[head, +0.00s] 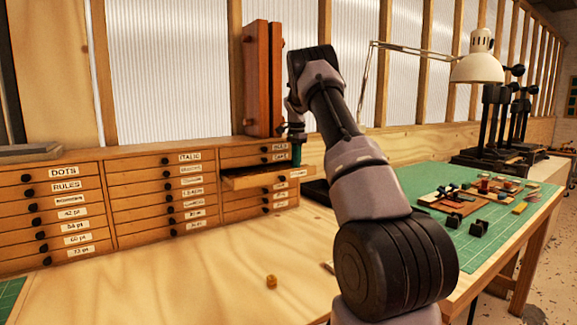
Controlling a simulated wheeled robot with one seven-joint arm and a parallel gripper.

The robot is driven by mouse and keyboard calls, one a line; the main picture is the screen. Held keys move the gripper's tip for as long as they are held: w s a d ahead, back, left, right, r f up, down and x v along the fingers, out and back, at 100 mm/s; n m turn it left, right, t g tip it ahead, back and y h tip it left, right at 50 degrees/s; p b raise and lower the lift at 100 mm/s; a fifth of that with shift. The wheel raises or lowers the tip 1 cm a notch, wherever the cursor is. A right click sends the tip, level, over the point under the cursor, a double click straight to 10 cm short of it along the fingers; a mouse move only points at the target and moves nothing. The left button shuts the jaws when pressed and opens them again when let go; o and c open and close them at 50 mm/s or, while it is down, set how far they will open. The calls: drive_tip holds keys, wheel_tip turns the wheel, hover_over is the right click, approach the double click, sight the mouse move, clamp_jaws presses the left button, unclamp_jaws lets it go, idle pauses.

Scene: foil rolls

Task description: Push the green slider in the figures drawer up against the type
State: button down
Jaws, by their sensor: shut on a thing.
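The open drawer (240,183) juts out of the right column of the wooden cabinet. Its label is too small to read, so I cannot confirm that it is the figures drawer. A small green piece, the green slider (296,156), stands upright at the drawer's right end. My gripper (297,143) points down from above and is shut on the green slider's top. The drawer's inside looks dark brown. The type in it is too small to make out, and I cannot tell whether the slider touches it.
The cabinet's other drawers (160,202) are closed. Tall red-brown boards (262,80) stand on the cabinet behind my gripper. A small yellow roll (271,281) lies on the bare benchtop (190,285). A green-matted table (420,185) with small parts and a lamp (478,65) are at right.

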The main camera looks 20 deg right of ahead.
drive_tip(key=c, duration=1.1)
unclamp_jaws()
drive_tip(key=shift+d, duration=0.1)
wheel_tip(320, 180, up, 11)
drive_tip(key=shift+f, duration=0.1)
